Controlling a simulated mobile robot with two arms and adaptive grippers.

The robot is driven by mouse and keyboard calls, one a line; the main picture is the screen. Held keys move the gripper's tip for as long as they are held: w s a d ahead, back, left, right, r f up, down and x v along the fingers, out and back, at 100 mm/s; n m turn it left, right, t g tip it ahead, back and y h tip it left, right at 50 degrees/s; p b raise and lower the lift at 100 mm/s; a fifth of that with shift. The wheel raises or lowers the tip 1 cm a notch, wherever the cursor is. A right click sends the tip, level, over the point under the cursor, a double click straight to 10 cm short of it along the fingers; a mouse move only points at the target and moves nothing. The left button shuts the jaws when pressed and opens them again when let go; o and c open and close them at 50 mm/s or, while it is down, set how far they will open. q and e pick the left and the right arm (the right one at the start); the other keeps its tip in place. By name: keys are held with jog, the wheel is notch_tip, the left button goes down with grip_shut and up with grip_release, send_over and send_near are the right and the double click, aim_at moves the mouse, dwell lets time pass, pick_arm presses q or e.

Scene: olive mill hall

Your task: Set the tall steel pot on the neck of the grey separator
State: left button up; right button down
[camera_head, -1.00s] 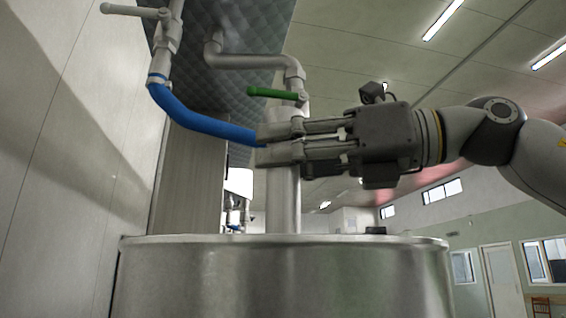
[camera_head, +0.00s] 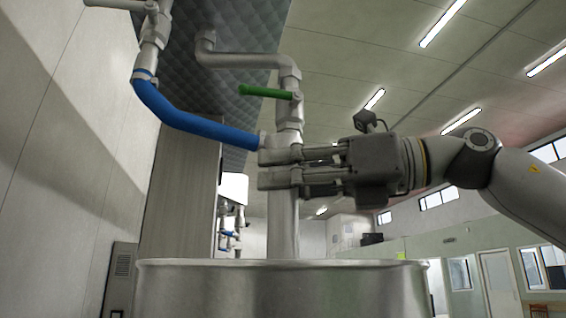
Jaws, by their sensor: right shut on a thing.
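The tall steel pot (camera_head: 280,290) fills the bottom middle of the head view, close to me. Its rim is seen from about level, so its inside is hidden, and its lower part is cut off by the frame. A pale upright post (camera_head: 284,225) rises behind the rim to my right gripper (camera_head: 272,168). The gripper comes in from the right, above the pot, with its fingers closed across the post's top; the exact contact is hard to see. I cannot pick out the grey separator or its neck. My left gripper is not in view.
Behind the gripper are a blue hose (camera_head: 195,122), grey pipes (camera_head: 240,60) and a green valve lever (camera_head: 266,92). A quilted panel (camera_head: 225,90) hangs above. A pale wall (camera_head: 60,150) is close on the left. The hall opens up on the right.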

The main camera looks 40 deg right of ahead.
jog(key=w+d+p, duration=0.8)
jog(key=w+d, duration=0.5)
jog(key=shift+w+d+f+p, duration=0.2)
jog(key=shift+d+f+p, duration=0.05)
jog(key=shift+d+p, duration=0.15)
dwell(1.0)
jog(key=shift+f+b, duration=0.35)
jog(key=shift+f, duration=0.2)
dwell(0.7)
jog(key=c, duration=1.4)
grip_release()
jog(key=o, duration=0.4)
jog(key=shift+s+a, duration=0.1)
jog(key=v, duration=1.2)
